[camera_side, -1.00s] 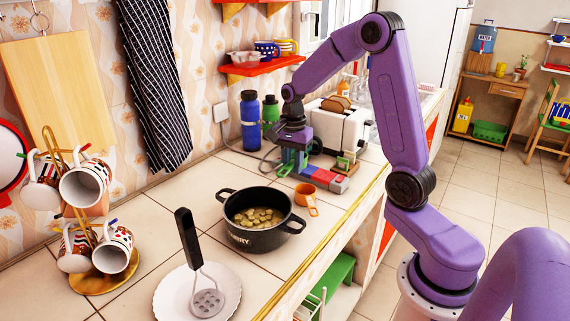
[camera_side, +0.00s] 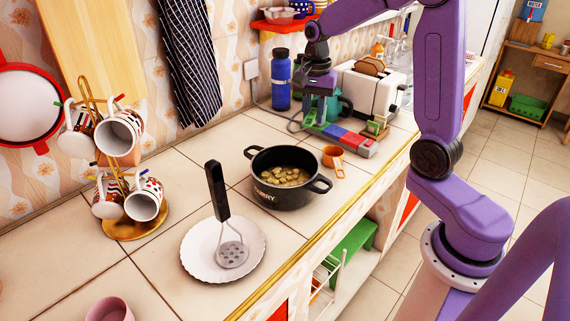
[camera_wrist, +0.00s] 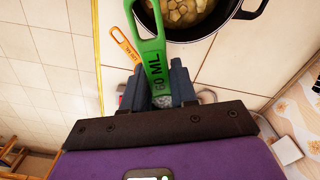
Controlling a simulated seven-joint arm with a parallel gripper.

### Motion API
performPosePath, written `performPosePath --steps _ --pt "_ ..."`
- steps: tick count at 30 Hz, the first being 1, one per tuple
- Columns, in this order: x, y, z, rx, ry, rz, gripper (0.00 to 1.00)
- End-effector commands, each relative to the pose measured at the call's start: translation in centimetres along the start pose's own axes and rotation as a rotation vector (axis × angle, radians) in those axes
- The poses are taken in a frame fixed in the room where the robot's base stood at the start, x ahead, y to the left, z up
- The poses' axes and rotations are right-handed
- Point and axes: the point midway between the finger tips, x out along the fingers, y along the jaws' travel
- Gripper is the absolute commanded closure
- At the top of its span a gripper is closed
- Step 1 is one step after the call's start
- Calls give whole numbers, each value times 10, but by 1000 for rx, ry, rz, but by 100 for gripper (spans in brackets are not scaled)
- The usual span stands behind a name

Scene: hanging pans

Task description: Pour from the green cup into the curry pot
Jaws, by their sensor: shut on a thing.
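The black curry pot (camera_side: 283,196) stands on the counter with chunky pieces in a yellowish liquid. Part of it shows at the top of the wrist view (camera_wrist: 190,38). My gripper (camera_wrist: 163,88) is shut on the green cup (camera_wrist: 150,45), on its long flat handle marked "60 ML". The handle's looped end points towards the pot in that view. The cup's bowl is hidden by my gripper. In the side view my gripper (camera_side: 318,108) is behind and to the right of the pot, close to the coloured block. There the cup is small and partly hidden.
An orange measuring cup (camera_side: 333,157) sits just right of the pot. A coloured block (camera_side: 345,138), a toaster (camera_side: 372,92) and a blue bottle (camera_side: 281,80) are near my gripper. A plate (camera_side: 199,258) with a masher and a mug rack (camera_side: 140,222) stand left.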

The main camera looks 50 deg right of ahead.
Motion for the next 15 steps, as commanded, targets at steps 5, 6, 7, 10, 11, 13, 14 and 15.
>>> performPosePath --steps 5,6,7,10,11,13,14,15 --pt "0 -16 36 -222 -1 -1 100" --pt "0 -20 46 -288 -1 -1 100" --pt "0 -23 54 -339 -1 -1 100" --pt "0 -32 85 -528 -2 -1 100" --pt "0 -35 94 -587 -2 -1 100" --pt "0 -39 115 -718 -3 -1 100" --pt "0 -40 123 -769 -2 -1 100" --pt "0 -42 133 -832 -2 -2 100"
